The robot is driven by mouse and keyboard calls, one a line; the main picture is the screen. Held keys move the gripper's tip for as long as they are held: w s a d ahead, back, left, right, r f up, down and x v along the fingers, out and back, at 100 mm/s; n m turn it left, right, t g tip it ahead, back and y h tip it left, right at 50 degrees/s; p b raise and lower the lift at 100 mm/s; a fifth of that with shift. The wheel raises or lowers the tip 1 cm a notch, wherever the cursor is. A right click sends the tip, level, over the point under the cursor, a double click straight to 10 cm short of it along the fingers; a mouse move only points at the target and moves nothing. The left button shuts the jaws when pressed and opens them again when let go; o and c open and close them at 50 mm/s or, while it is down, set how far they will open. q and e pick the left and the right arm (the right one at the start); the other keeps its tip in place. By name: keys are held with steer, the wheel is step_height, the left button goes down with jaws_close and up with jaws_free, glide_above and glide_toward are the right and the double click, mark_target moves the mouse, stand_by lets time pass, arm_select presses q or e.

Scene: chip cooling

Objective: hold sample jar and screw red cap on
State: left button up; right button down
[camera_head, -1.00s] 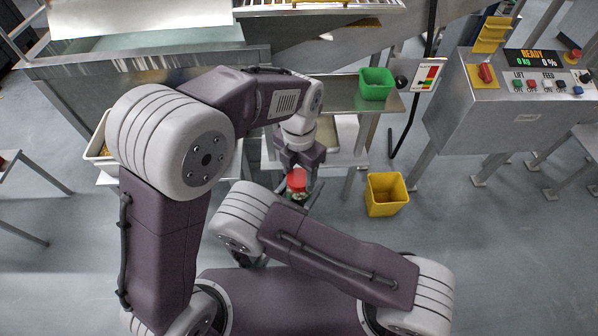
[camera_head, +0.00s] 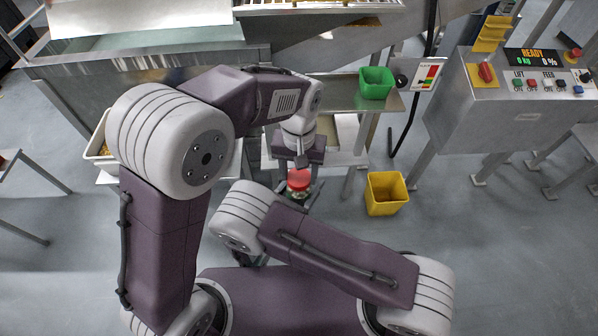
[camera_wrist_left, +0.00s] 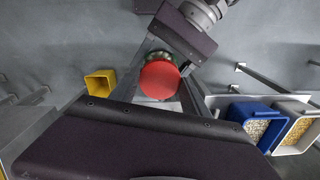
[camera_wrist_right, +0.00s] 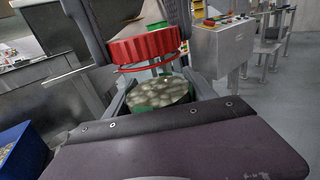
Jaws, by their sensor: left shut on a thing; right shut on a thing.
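The red cap (camera_head: 299,179) is between the fingers of my left gripper (camera_wrist_left: 160,82), which is shut on it from above. In the left wrist view the round top of the cap (camera_wrist_left: 160,79) faces me. The sample jar (camera_wrist_right: 160,93) is upright below the cap, with pale pieces inside and green at its side. My right gripper (camera_wrist_right: 158,98) is shut on the jar from the side. In the right wrist view the cap (camera_wrist_right: 147,47) sits over the jar's top. In the head view the cap hides most of the jar.
A yellow bin (camera_head: 386,194) stands on the floor to the right. A green bin (camera_head: 376,84) is on the metal shelf behind. The control panel (camera_head: 525,87) is at the far right. A blue bin (camera_wrist_left: 257,123) with pale pieces shows in the left wrist view.

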arm_select(q)
steer(key=m, duration=0.6)
steer(key=shift+m, duration=0.3)
steer(key=m, duration=0.6)
steer(key=shift+m, duration=0.3)
steer(key=m, duration=1)
steer(key=shift+m, duration=0.3)
steer(key=o, duration=1.5)
steer(key=shift+o, duration=0.2)
steer(key=shift+r, duration=2.25)
steer(key=shift+c, duration=0.3)
